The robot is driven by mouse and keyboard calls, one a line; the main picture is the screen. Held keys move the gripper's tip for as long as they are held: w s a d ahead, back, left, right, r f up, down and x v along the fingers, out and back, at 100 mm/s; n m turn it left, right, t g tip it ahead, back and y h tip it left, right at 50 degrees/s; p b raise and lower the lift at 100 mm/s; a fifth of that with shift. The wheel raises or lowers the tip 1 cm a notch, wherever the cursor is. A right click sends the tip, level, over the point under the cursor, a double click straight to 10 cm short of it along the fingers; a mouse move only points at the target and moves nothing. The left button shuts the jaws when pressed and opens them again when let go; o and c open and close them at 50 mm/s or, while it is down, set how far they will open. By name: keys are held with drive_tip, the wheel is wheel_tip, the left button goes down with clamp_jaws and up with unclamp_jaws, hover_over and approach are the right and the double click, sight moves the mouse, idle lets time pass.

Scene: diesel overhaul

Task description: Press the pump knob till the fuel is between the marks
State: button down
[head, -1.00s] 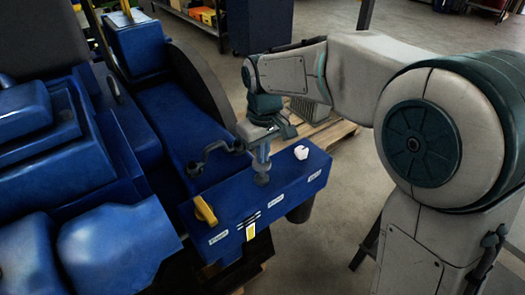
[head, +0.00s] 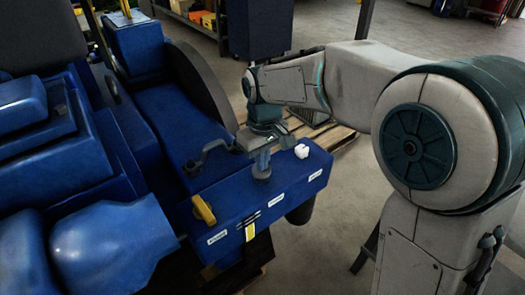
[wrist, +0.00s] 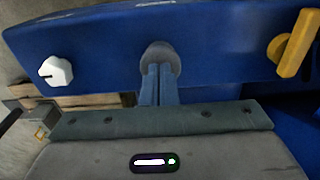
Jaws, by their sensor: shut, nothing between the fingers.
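The round grey pump knob (head: 262,173) stands on top of the blue box (head: 285,183). It also shows in the wrist view (wrist: 160,56), just beyond my fingertips. My gripper (head: 262,160) points down with its fingers shut and empty. The fingertips are on or right above the knob; I cannot tell whether they touch. In the wrist view my gripper (wrist: 158,78) covers part of the knob. A narrow yellow gauge strip (head: 250,231) is on the box's front face, with small light marks by its top. The exact fuel level is too small to read.
A white knob (head: 301,151) sits on the box to the right, and a yellow lever (head: 204,209) to the left. A dark curved handle (head: 212,157) rises behind. The blue engine (head: 95,150) fills the left side. Open floor lies to the right.

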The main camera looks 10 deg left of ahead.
drive_tip(key=shift+r+p, duration=0.25)
drive_tip(key=shift+p, duration=0.2)
wheel_tip(320, 180, up, 14)
drive_tip(key=p, duration=0.1)
drive_tip(key=shift+d+f+p, duration=0.2)
drive_tip(key=shift+f+p, duration=0.05)
drive_tip(key=shift+p, duration=0.05)
idle(1.0)
drive_tip(key=s+d+f+m+t, duration=0.15)
drive_tip(key=s+d+m, duration=0.25)
drive_tip(key=d, duration=1)
drive_tip(key=s+d+f+m+t, duration=0.1)
drive_tip(key=s+d+f+m, duration=0.5)
drive_tip(key=s+d+f, duration=0.2)
drive_tip(key=s+d, duration=0.2)
drive_tip(key=d, duration=0.1)
drive_tip(key=shift+s+d+f, duration=0.15)
drive_tip(key=shift+d, duration=0.2)
drive_tip(key=shift+t, duration=0.25)
